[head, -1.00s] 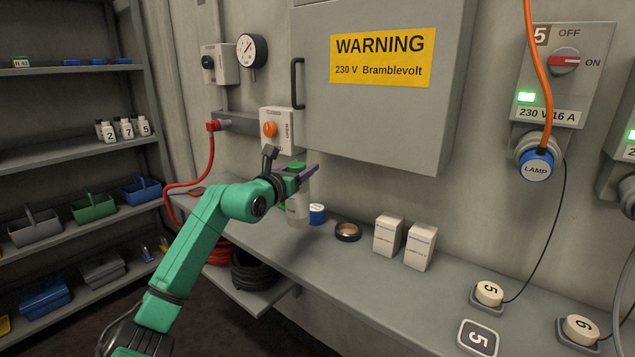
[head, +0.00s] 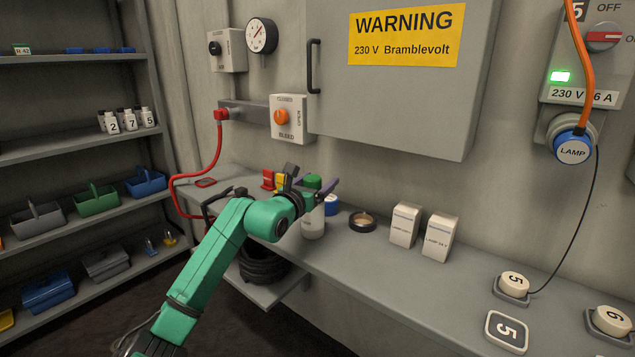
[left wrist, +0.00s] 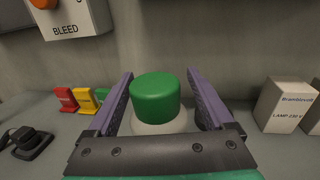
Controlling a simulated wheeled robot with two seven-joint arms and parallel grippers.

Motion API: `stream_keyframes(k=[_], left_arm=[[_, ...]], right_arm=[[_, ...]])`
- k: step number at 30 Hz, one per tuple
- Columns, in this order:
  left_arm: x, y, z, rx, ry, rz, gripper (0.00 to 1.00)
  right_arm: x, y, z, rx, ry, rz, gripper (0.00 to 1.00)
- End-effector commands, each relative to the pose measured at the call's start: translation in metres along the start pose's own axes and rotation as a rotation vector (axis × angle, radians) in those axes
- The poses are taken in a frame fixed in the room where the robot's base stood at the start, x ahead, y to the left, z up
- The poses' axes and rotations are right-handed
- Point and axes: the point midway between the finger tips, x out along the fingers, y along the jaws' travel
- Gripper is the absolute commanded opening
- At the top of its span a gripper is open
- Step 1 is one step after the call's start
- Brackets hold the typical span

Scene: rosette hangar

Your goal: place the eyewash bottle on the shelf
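The eyewash bottle (head: 313,222) is pale with a green cap (head: 314,182) and stands upright in front of the bench's back wall. In the left wrist view the green cap (left wrist: 156,97) shows between the two fingers (left wrist: 161,100). Whether the bottle's base touches the bench is hard to tell. The shelf unit (head: 80,148) is at the left, with several small white numbered bottles on one board. My right gripper is not in view.
A red hose (head: 216,160) hangs at the left. Red and yellow tags (head: 280,181) stand behind the gripper.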

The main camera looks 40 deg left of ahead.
Motion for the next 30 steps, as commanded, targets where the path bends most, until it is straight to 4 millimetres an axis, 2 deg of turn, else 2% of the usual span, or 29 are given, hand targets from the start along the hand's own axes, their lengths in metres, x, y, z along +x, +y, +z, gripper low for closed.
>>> stream_keyframes(k=[4,7,18,21,30], left_arm=[[-0.006,0.0,-0.002,-0.001,0.001,-0.001,0.86],[-0.019,-0.001,-0.003,-0.001,-0.001,-0.002,0.86],[-0.1,0.0,-0.003,-0.001,0.0,0.0,0.86],[-0.114,0.0,-0.002,-0.002,0.0,0.0,0.86],[-0.12,0.0,0.001,0.001,-0.001,0.0,0.86]], right_arm=[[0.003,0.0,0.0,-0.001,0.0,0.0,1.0],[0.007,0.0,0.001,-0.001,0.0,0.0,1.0],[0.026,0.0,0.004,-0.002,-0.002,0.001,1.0],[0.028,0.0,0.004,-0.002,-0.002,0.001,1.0],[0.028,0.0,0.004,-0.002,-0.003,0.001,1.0]])
